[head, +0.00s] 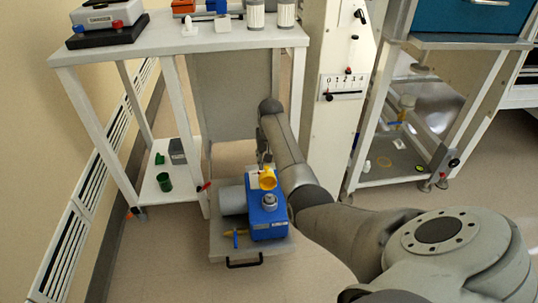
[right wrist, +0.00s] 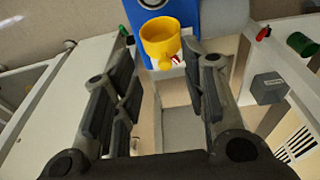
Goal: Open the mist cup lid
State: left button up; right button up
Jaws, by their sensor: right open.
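A yellow cup (head: 267,179) sits at the back end of a blue unit (head: 268,219) on a low grey pull-out shelf. It also shows in the right wrist view (right wrist: 160,45), against the blue unit (right wrist: 213,14); its rounded inside seems visible from above. I cannot tell which part is the lid. A small white and red piece (right wrist: 180,60) is beside the cup's base. My right gripper (right wrist: 162,72) is open and empty, with the cup beyond and between its fingertips, apparently apart from them. In the head view it is mostly hidden behind my arm. My left gripper is not in view.
The grey shelf (head: 222,247) has a black front handle. A grey cylinder (head: 233,200) lies left of the blue unit. A white table (head: 160,42) stands behind, with a green cup (head: 164,181) on its lower shelf. A white column (head: 338,110) stands right. Floor in front is clear.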

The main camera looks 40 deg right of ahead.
jog(key=shift+s+a+r, duration=0.1)
jog(key=shift+s+r, duration=0.05)
jog(key=shift+r, duration=0.5)
jog(key=shift+s+a+r, duration=0.1)
jog(key=shift+r, duration=0.55)
jog(key=shift+c, duration=0.2)
